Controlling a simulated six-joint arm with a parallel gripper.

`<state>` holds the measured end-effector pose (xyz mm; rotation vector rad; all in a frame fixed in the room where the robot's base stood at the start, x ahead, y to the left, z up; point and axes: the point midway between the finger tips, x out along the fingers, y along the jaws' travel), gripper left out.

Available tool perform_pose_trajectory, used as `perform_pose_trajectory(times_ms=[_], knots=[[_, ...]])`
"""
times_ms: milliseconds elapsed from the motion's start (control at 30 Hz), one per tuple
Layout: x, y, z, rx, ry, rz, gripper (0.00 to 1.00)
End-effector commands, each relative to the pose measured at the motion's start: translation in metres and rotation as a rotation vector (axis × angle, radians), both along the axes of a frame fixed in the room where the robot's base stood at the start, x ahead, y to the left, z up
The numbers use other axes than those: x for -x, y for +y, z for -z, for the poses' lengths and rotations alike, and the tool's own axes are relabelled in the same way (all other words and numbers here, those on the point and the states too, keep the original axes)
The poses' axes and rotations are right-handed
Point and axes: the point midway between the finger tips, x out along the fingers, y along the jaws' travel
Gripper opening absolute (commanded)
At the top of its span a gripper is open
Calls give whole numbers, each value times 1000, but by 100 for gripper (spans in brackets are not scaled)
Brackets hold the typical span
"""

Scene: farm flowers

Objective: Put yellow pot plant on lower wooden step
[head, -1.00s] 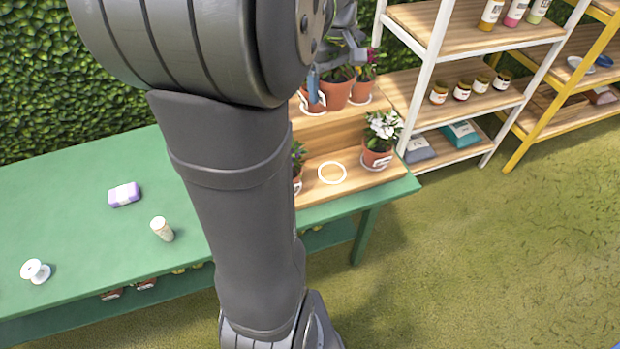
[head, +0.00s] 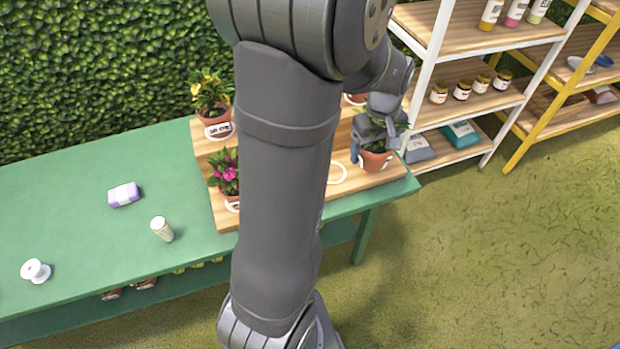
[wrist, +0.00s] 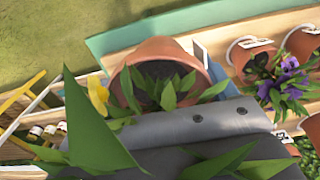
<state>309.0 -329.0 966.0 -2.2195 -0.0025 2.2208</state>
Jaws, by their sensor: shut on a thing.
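My gripper (head: 380,128) is at the right end of the stepped wooden stand, shut on a terracotta pot plant (head: 375,162). In the wrist view the held pot (wrist: 155,50) has green leaves and a yellow bloom (wrist: 98,95); a blue finger (wrist: 203,62) shows at its right side. I cannot tell whether the pot touches the lower wooden step (head: 362,182) or hangs just above it. Another plant with yellow flowers (head: 210,92) stands on the upper step at the left. The white-flowered plant does not show now.
A white ring (head: 338,173) lies on the lower step, left of the held pot. A pink-flowered plant (head: 227,172) stands at the left of that step. A purple-flowered plant (wrist: 285,85) shows in the wrist view. A white shelf (head: 465,85) stands to the right.

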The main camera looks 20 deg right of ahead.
Motion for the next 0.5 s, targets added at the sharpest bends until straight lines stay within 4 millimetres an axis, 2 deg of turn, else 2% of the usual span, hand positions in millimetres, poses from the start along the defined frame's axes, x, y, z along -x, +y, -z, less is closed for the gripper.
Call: perform_pose_trajectory(times_ms=[33,100,267,367,500], knots=[[0,1,11,-3,2,0,41],[0,0,22,-2,1,0,41],[-6,3,37,0,0,-3,41],[-20,10,47,0,0,-6,41],[-49,24,66,-1,1,-7,41]])
